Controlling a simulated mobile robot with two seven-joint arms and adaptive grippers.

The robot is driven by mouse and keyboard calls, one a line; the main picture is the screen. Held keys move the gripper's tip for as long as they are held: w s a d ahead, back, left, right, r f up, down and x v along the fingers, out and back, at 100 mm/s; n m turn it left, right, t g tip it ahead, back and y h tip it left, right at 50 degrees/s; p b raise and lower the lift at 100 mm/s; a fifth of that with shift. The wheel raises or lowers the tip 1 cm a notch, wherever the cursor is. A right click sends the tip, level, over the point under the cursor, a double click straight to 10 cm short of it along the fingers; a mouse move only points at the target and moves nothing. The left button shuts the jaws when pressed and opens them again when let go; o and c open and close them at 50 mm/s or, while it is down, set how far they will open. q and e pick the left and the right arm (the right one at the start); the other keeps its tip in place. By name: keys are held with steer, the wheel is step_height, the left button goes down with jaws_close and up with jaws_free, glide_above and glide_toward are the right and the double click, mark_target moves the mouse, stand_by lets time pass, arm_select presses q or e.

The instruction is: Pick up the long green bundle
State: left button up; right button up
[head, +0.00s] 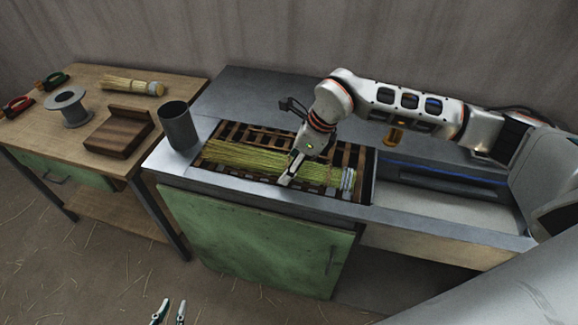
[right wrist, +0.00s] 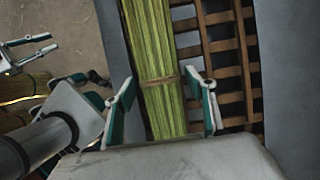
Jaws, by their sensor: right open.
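The long green bundle (head: 240,160) lies in the slatted tray of the grey bench in the head view, its pale bound end at the right. My right gripper (head: 290,180) reaches down over it near that end. In the right wrist view the green bundle (right wrist: 152,45), with a thin tie around it, runs between the two fingers of my right gripper (right wrist: 168,108). They are open, one on each side. My left gripper (head: 170,313) shows only its two fingertips at the bottom edge of the head view, apart and away from the bundle.
A dark cup (head: 179,127) stands at the bench's left corner. A green cabinet front (head: 255,240) is below the bench.

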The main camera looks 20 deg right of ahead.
steer(key=c, duration=1.2)
steer(key=shift+r, duration=0.15)
steer(key=shift+c, duration=0.2)
